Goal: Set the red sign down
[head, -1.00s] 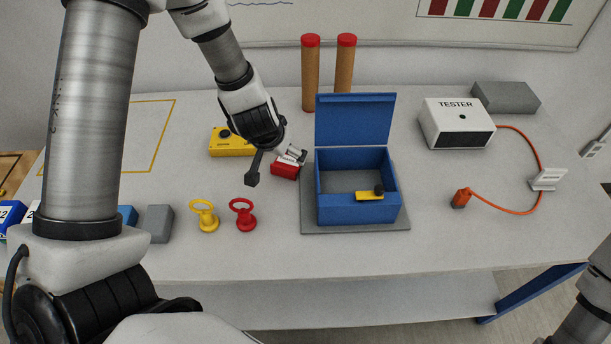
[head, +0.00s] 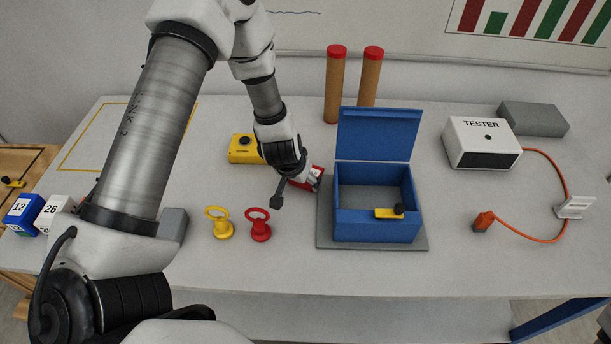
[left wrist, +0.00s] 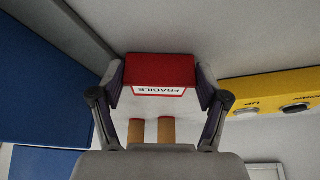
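The red sign (left wrist: 160,68), with a white label reading FRAGILE, sits between the two fingers of my left gripper (left wrist: 160,88) in the left wrist view. The fingers touch or nearly touch its two sides, and the gripper looks shut on it. In the head view the red sign (head: 318,173) shows partly behind my left gripper (head: 300,180), just left of the blue box. It is low over the table; I cannot tell whether it touches the tabletop. My right gripper is out of view.
An open blue box (head: 375,226) stands on a grey mat (head: 325,240) to the right. A yellow button box (head: 243,150) is to the left. Yellow (head: 221,226) and red (head: 260,228) ring-topped pieces stand in front. Two red-capped tubes (head: 334,90) stand behind.

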